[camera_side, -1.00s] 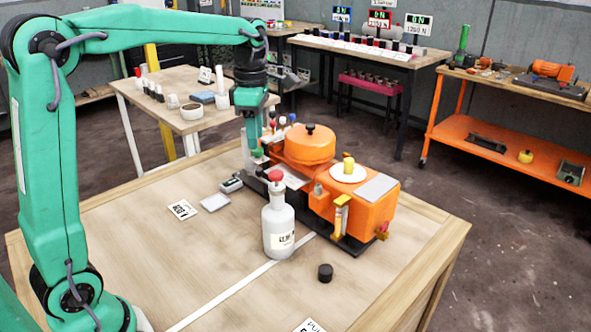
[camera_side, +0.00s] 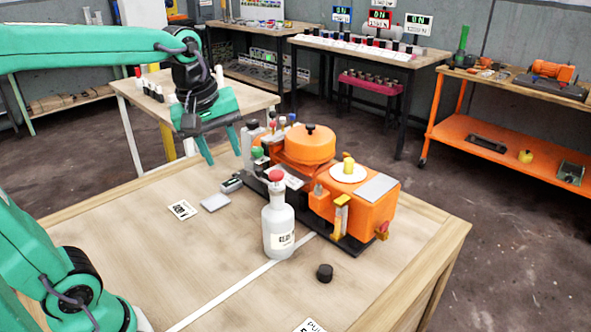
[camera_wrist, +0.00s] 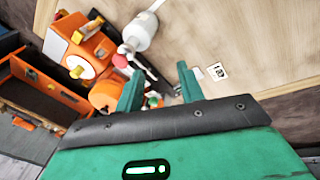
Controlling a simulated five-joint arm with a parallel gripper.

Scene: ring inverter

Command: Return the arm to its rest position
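My gripper (camera_side: 222,146) is green and hangs above the back left part of the wooden table (camera_side: 125,238), to the left of the orange machine (camera_side: 357,200). Its two fingers stand apart with nothing between them. In the wrist view my gripper (camera_wrist: 158,88) also shows spread, empty fingers, with the machine (camera_wrist: 85,48) beyond them to the left. A white bottle (camera_side: 279,226) with a red stopper stands upright in front of the machine; it also shows in the wrist view (camera_wrist: 140,30).
A black cap (camera_side: 325,272) lies on the table right of the bottle. The table's left part is clear. A side table (camera_side: 135,85) with small items stands behind.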

